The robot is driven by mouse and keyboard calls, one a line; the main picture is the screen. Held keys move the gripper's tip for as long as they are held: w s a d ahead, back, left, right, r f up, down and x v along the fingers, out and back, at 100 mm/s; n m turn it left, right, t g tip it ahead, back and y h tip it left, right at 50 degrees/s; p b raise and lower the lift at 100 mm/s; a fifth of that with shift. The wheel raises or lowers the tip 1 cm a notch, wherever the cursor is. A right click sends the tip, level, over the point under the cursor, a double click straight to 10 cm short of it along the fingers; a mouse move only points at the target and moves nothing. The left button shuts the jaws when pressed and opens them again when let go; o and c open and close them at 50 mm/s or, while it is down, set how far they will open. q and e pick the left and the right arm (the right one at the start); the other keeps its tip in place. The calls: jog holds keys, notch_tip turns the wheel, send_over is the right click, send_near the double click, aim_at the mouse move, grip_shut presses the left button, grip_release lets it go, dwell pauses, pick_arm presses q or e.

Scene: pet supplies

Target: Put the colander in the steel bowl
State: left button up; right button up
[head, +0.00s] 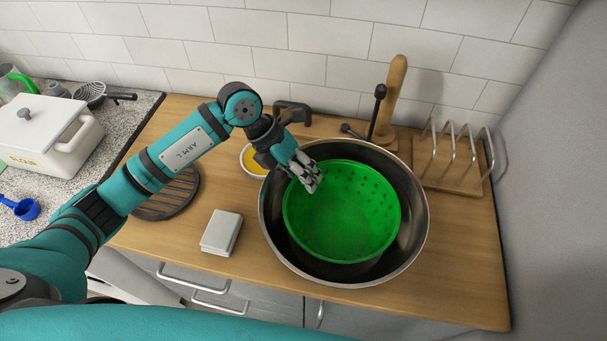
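The green colander (343,222) sits inside the large steel bowl (414,205) on the wooden counter, open side up. Its rim shows a little below the bowl's rim, with dark bowl wall visible around it. My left gripper (312,184) is at the colander's upper left rim, with its fingers close together over the edge. I cannot tell whether the fingers grip the rim or only touch it. My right gripper is not in view.
A wooden rack with metal loops (452,170) stands right of the bowl. A wooden-handled item (391,95) stands behind it. A small grey box (221,232), a dark round trivet (168,196) and a yellow dish (250,160) lie left.

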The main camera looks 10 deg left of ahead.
pick_arm(q)
jog(key=shift+r, duration=0.1)
jog(key=shift+r+p, duration=0.25)
jog(key=shift+p, duration=0.1)
jog(key=shift+r+p, duration=0.6)
jog(key=shift+w+a+r+b, duration=0.1)
jog(key=shift+a+r+b, duration=0.2)
jog(key=shift+a+b, duration=0.35)
jog(key=b+v, duration=0.2)
jog(key=v, duration=0.7)
jog(key=shift+r, duration=0.3)
jog(key=shift+a+r, duration=0.1)
jog(key=shift+r, duration=0.25)
jog(key=shift+s+f, duration=0.1)
jog(key=shift+s, duration=0.1)
